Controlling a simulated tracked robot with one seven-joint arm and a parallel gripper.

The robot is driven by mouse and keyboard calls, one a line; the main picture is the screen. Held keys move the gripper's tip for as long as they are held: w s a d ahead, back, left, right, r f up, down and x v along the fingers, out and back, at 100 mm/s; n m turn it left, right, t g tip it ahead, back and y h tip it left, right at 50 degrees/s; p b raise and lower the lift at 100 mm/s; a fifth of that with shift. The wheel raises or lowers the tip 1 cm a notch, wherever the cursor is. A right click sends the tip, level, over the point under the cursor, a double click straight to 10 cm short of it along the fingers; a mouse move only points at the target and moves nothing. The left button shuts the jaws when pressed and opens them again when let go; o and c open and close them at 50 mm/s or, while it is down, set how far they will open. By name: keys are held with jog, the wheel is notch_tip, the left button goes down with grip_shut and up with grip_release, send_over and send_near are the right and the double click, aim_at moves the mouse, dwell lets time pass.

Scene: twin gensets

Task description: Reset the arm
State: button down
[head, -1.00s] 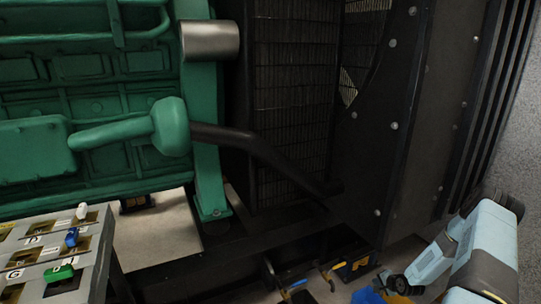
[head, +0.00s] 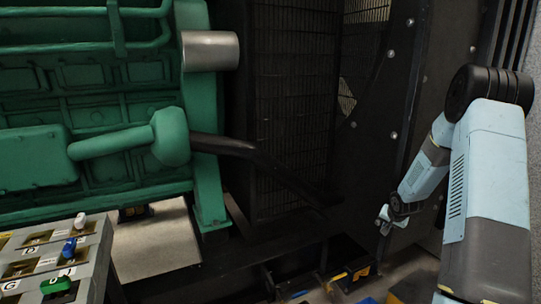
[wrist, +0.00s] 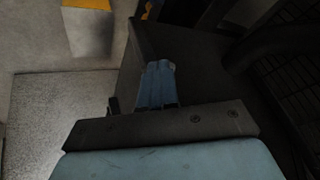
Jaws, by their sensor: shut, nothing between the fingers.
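My arm is light blue and dark grey and stands at the right of the head view, bent at a black elbow joint. Its forearm slopes down and left from there. My gripper (head: 383,222) is at the forearm's lower end, in front of the dark radiator side panel (head: 400,150). In the wrist view my gripper (wrist: 158,68) shows as blue fingers close together, shut with nothing between them. It seems clear of other things, though the exact gap to the panel cannot be told.
A green engine (head: 95,90) fills the left, with a dark pipe (head: 265,160) running toward the radiator grille (head: 295,90). A grey control panel (head: 90,255) with coloured levers stands at lower left. Yellow-and-black blocks and small valve handles (head: 337,278) lie low near the floor.

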jog(key=s+a+r+n+h, duration=0.1)
jog(key=s+a+r, duration=0.4)
jog(key=r, duration=0.4)
jog(key=s+a+r+n, duration=0.1)
jog(key=s+a+r, duration=0.2)
jog(key=s+r, duration=0.5)
jog(key=s+a+r+n+h, duration=0.1)
jog(key=s+a+r, duration=0.3)
jog(key=r, duration=0.7)
jog(key=s+a+r+n+y, duration=0.1)
jog(key=s+a+r, duration=0.1)
jog(key=s, duration=0.6)
jog(key=s+a+r+n, duration=0.1)
jog(key=s+a+r, duration=0.2)
jog(key=s, duration=0.6)
jog(key=s+a+r+n+y, duration=0.1)
jog(key=s+a+r, duration=0.1)
jog(key=s+a, duration=0.3)
jog(key=s, duration=0.3)
jog(key=shift+s+r+n+g+y, duration=0.3)
jog(key=shift+s+r+n+g, duration=0.05)
jog(key=shift+s+n+g, duration=0.05)
jog(key=shift+s, duration=0.15)
